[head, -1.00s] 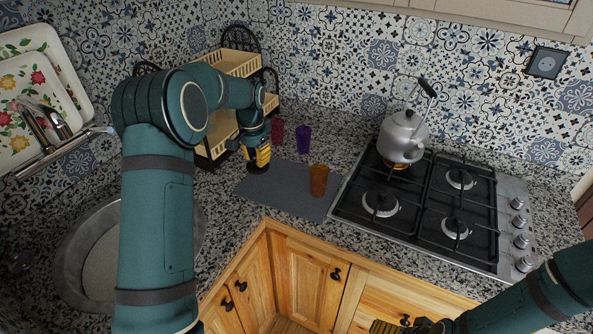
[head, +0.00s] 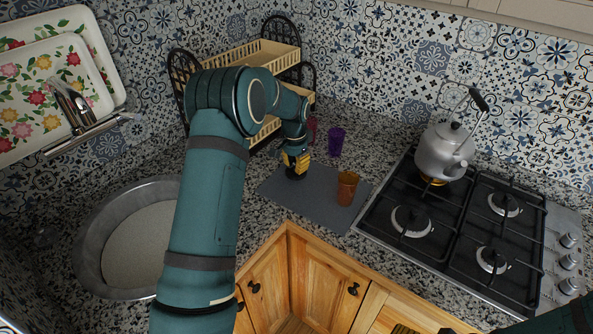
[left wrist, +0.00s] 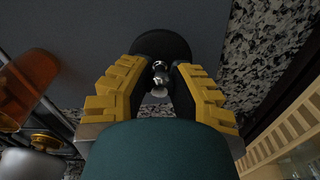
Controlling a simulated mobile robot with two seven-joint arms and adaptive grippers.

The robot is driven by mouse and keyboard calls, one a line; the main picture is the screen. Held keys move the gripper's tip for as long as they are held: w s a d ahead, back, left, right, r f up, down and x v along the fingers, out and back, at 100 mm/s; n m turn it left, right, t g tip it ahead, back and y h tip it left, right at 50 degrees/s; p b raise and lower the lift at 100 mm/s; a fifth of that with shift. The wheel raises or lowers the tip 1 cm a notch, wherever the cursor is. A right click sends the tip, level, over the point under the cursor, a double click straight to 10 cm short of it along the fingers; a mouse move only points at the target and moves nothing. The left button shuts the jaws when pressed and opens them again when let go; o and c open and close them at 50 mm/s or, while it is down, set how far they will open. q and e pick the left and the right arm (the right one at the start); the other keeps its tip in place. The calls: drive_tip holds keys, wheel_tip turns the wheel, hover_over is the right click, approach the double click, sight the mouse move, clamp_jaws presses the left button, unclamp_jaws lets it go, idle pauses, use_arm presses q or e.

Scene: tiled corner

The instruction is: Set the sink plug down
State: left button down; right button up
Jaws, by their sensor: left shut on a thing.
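The sink plug shows as a black disc with a small metal knob in the left wrist view (left wrist: 176,46). My left gripper (left wrist: 160,85) is shut on the knob, with the disc beyond the fingertips. In the head view, the left gripper (head: 296,164) points down at the back left part of the grey mat (head: 322,208), with the dark plug (head: 294,175) under it. The plug is at or just above the mat; I cannot tell whether it touches.
An orange cup (head: 347,188) stands on the mat. A purple cup (head: 336,141) and a red cup (head: 311,130) stand behind. A two-tier rack (head: 262,58) is behind the left arm. The sink (head: 92,240) is left; the hob (head: 450,225) with a kettle (head: 442,152) is right.

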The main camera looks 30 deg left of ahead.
use_arm(q)
wheel_tip(320, 180, down, 2)
drive_tip(key=shift+w+f, duration=0.1)
drive_tip(key=shift+f, duration=0.1)
drive_tip(key=c, duration=1)
unclamp_jaws()
drive_tip(key=shift+f, duration=0.15)
drive_tip(key=shift+o, duration=0.2)
